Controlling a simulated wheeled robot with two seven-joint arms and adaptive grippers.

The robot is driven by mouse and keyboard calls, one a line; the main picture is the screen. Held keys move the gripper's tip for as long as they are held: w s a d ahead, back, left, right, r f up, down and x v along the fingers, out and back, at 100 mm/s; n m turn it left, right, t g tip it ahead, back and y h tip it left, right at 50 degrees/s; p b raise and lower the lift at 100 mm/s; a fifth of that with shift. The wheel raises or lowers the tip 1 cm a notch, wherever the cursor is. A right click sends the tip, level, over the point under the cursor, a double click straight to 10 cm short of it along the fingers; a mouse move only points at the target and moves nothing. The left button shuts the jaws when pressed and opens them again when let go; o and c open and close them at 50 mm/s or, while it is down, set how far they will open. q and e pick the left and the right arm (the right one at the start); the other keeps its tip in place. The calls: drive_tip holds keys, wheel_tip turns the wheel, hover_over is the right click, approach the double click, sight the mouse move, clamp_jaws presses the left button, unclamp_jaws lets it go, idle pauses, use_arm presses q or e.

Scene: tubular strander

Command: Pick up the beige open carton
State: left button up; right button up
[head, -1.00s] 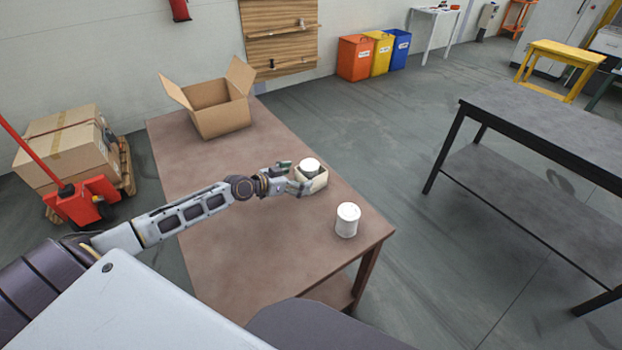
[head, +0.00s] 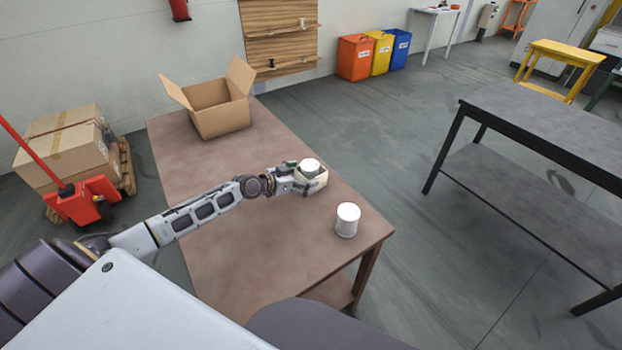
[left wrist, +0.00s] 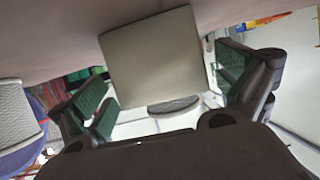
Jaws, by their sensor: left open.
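The beige open carton, a small box (head: 318,186), stands on the brown table near its right edge. My left gripper (head: 303,172) is open at it, with fingers at the carton's near upper part. In the left wrist view, the carton's flat beige face (left wrist: 155,55) lies between the two spread green-padded fingers (left wrist: 165,90). Visible gaps lie beside it, and I cannot tell whether either finger touches it. A white round top (head: 310,164) shows at the carton's upper side; whether it sits inside or behind is unclear. My right gripper is not in view.
A white can (head: 347,220) stands on the brown table (head: 240,240), nearer the front right corner. A large open cardboard box (head: 218,110) stands at the table's back. The table's middle is clear. A dark table (head: 560,130) stands apart at the right.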

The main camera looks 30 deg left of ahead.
use_arm(q)
drive_tip(key=shift+x, duration=1.85)
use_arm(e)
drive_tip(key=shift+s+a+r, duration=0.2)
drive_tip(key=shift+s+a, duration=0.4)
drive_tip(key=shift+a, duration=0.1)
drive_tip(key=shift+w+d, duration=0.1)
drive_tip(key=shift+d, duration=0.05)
